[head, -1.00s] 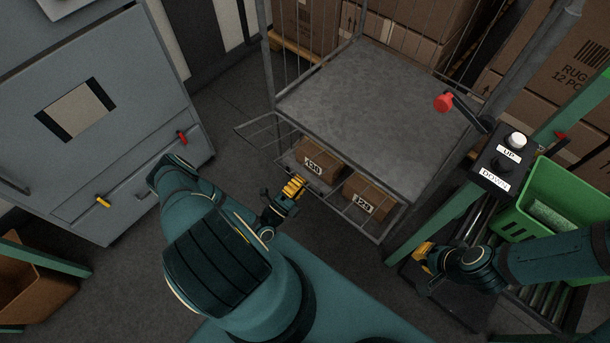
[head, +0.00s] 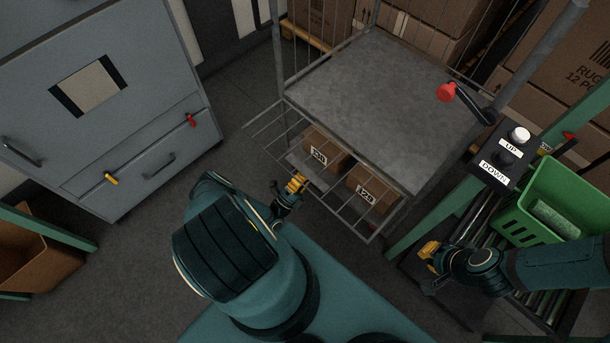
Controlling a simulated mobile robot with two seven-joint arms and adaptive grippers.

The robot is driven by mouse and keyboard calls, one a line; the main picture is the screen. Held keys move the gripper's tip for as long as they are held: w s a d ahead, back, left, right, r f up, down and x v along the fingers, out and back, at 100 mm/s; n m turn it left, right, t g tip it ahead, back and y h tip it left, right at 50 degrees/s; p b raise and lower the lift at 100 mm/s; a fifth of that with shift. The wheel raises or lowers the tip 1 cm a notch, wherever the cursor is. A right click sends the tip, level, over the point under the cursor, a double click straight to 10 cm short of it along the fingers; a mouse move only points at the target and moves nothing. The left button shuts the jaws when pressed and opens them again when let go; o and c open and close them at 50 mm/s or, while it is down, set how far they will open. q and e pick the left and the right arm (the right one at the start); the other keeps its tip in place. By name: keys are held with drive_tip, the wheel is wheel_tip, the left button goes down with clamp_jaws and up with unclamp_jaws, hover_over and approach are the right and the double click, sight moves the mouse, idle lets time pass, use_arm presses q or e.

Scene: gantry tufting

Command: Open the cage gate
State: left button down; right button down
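The cage gate (head: 335,212) is a grey wire panel low on the front of the metal cage (head: 375,85). It leans outward from the cage front, its outer edge standing clear of the shelf. My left gripper (head: 297,184) has yellow fingertips and is at the gate's outer edge, around its middle. It is too small to tell whether the fingers are closed on a bar. My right gripper (head: 430,252) is to the right, apart from the gate, beside the roller conveyor; its finger opening is unclear.
Numbered cartons (head: 372,192) sit behind the gate. At right are an UP/DOWN button box (head: 503,157), a red-knobbed lever (head: 447,92) and a green crate (head: 565,195). A grey cabinet (head: 95,140) stands at left. Floor between cabinet and cage is clear.

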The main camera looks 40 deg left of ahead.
use_arm(q)
drive_tip(key=shift+s+f, duration=0.1)
drive_tip(key=shift+s, duration=0.05)
drive_tip(key=c, duration=1)
unclamp_jaws()
drive_tip(key=shift+a, duration=0.1)
drive_tip(key=s+f, duration=0.1)
drive_tip(key=s, duration=0.9)
drive_tip(key=s+a+f, duration=0.1)
drive_tip(key=s, duration=0.5)
drive_tip(key=shift+s+a+f, duration=0.1)
drive_tip(key=shift+f, duration=0.2)
drive_tip(key=shift+r, duration=0.1)
